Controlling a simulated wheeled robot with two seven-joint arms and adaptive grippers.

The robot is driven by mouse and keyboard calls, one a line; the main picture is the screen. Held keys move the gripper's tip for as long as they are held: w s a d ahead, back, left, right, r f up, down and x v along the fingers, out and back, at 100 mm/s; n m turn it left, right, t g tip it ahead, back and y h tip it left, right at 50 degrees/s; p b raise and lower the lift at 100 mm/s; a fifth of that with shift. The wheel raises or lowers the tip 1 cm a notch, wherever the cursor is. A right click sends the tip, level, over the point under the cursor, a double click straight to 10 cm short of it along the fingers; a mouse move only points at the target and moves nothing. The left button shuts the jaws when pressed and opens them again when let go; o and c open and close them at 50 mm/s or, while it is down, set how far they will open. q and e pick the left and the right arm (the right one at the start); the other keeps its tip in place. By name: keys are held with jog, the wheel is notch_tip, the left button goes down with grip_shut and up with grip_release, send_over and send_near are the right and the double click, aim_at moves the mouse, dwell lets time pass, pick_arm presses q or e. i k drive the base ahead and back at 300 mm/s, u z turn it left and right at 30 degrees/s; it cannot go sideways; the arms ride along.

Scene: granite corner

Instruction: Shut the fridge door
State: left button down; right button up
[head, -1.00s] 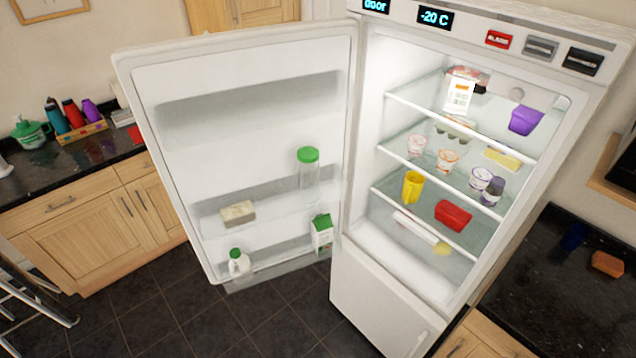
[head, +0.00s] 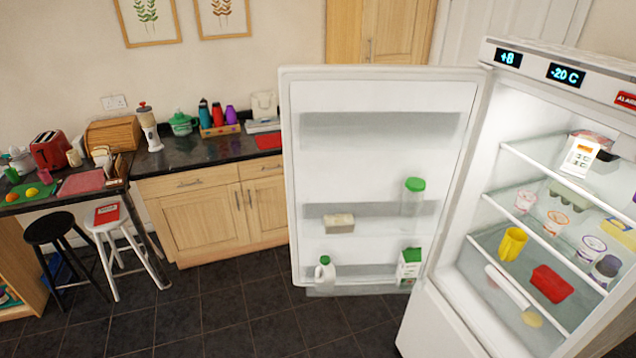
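The fridge door (head: 375,165) stands wide open, swung out to the left of the white fridge (head: 445,310). Its inner side faces me. Its shelves hold a green-lidded jar (head: 413,198), a beige block (head: 338,223), a small white bottle with a green cap (head: 325,273) and a green and white carton (head: 409,266). Neither of my grippers is in view.
Dark tiled floor (head: 230,318) lies clear in front of the door. A counter with wooden cupboards (head: 205,222) stands behind and left of it. A black stool (head: 55,230) and a white stool (head: 108,220) stand at the far left.

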aim_at(352, 136)
jog(key=u, duration=0.85)
jog(key=i, duration=4.4)
jog(key=z, duration=4.3)
jog(key=i, duration=1.05)
jog(key=z, duration=0.05)
